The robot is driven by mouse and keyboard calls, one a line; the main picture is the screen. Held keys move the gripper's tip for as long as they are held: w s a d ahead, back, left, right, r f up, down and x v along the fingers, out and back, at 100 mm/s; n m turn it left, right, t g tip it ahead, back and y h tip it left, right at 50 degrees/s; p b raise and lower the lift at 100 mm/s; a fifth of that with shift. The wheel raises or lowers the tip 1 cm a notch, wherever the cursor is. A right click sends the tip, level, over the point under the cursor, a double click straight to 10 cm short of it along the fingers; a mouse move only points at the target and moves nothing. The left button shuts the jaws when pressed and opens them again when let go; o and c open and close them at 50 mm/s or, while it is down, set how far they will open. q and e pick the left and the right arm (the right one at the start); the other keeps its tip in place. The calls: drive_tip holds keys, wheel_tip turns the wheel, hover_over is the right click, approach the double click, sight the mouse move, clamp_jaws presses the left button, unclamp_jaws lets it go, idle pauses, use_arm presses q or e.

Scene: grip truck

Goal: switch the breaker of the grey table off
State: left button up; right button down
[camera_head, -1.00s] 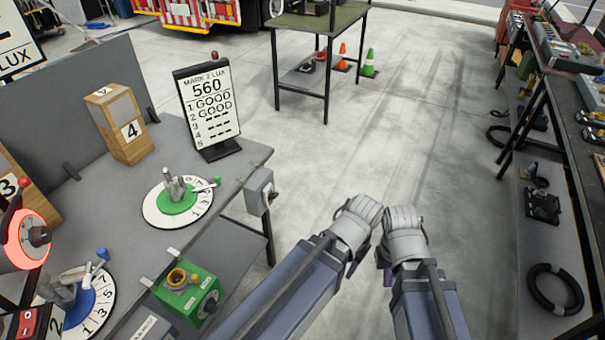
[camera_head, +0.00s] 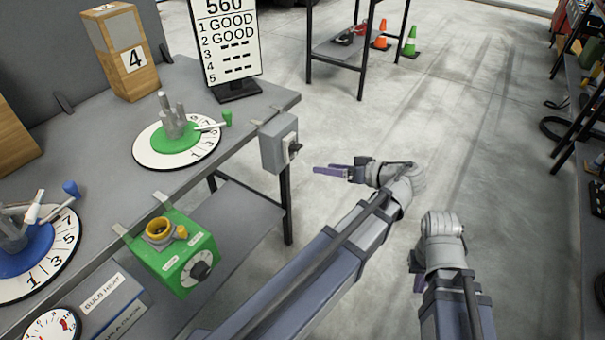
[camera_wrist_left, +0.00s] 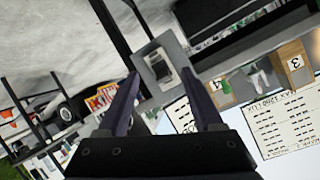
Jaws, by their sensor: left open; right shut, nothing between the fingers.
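The breaker is a grey box (camera_head: 279,143) on the right edge of the grey table (camera_head: 262,106), with a switch lever on its right face. In the left wrist view the breaker (camera_wrist_left: 161,68) shows between and beyond the fingertips, its dark and light switch facing me. I cannot tell the lever's position for sure. My left gripper (camera_head: 328,171) is to the right of the breaker and slightly lower, pointing at it, apart from it. In the left wrist view my left gripper (camera_wrist_left: 165,88) is open and empty. My right gripper (camera_head: 416,275) hangs over the floor, largely hidden by its wrist.
On the table are a green dial (camera_head: 177,143), a blue dial (camera_head: 30,255), wooden block 4 (camera_head: 122,60) and a scoreboard (camera_head: 228,45). A green box (camera_head: 172,250) sits at the front edge. A lower shelf (camera_head: 235,215) is below. Floor to the right is free.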

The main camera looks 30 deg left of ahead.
sight(300, 148)
use_arm(q)
drive_tip(key=shift+w+a+n+y+b, duration=0.55)
drive_tip(key=shift+a+n+y+b, duration=0.35)
drive_tip(key=shift+a, duration=0.85)
drive_tip(key=shift+w+a+n+y+b, duration=0.65)
drive_tip(key=shift+a+n+b, duration=0.45)
drive_tip(key=shift+a, duration=0.6)
drive_tip(key=shift+w+a+n+y+b, duration=0.5)
drive_tip(key=shift+a+n+y+b, duration=0.4)
drive_tip(key=shift+a, duration=0.85)
use_arm(e)
wheel_tip(300, 148, down, 8)
drive_tip(key=shift+f, duration=0.25)
use_arm(q)
clamp_jaws()
